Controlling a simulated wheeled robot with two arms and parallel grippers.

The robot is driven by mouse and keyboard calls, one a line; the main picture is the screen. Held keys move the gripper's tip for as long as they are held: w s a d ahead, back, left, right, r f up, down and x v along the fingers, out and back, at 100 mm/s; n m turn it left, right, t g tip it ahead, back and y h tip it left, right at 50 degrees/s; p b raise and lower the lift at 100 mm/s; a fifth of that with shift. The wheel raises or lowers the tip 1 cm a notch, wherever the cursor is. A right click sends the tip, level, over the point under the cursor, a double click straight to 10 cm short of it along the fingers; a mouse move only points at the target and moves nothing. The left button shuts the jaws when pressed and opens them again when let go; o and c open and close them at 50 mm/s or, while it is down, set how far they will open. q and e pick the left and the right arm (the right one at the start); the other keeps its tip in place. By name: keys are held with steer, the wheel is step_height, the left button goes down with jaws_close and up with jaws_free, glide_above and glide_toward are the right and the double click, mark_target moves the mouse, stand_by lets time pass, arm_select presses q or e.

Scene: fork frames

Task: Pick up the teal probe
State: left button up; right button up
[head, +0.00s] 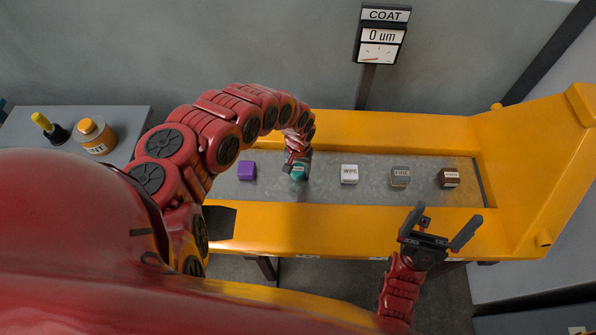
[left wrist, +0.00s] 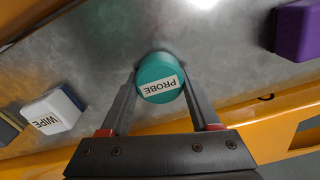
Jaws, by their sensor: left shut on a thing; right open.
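The teal probe (head: 298,173) is in the yellow-framed grey tray, between a purple block and a white block. In the left wrist view the probe (left wrist: 159,79) is round with a white label reading PROBE. My left gripper (head: 297,165) reaches down over it from above. In the left wrist view the left gripper's fingers (left wrist: 163,95) are on both sides of the probe, shut on it. I cannot tell whether the probe is clear of the tray surface. My right gripper (head: 440,226) is open and empty, in front of the tray's right part.
In the tray (head: 322,172) are a purple block (head: 247,171), a white WIPE block (head: 349,174), a grey block (head: 399,177) and a brown block (head: 449,178). A COAT gauge (head: 380,45) stands behind. A side table (head: 127,118) holds an orange-lidded jar (head: 95,137).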

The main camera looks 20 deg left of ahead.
mark_target(298, 168)
arm_select(q)
steer(key=c, duration=0.5)
steer(key=shift+c, duration=0.2)
steer(key=shift+r, duration=0.1)
step_height(298, 168, up, 9)
steer(key=shift+w+p, duration=0.1)
steer(key=shift+p, duration=0.3)
steer(key=shift+r, duration=0.4)
